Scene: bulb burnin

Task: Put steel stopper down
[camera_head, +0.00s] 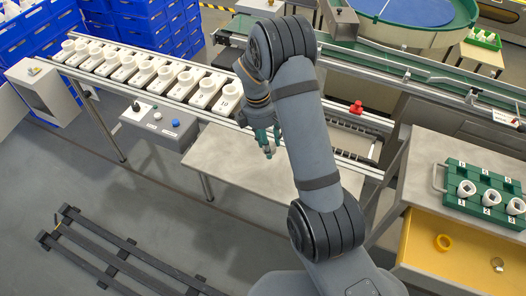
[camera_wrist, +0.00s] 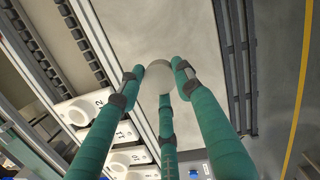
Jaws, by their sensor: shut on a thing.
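My gripper (camera_head: 268,150) has green fingers and hangs over the pale grey worktop (camera_head: 228,172) in front of the conveyor. In the wrist view, its three fingertips are closed around a round, smooth grey piece (camera_wrist: 158,76), apparently the steel stopper.
White numbered sockets (camera_head: 160,80) line the conveyor behind. A control box (camera_head: 160,128) sits left of the worktop. At right, a green tray (camera_head: 455,173) stands above an open yellow drawer (camera_head: 420,256) containing a yellow ring (camera_head: 443,242) and a grey disc (camera_head: 497,264). The worktop's left part is clear.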

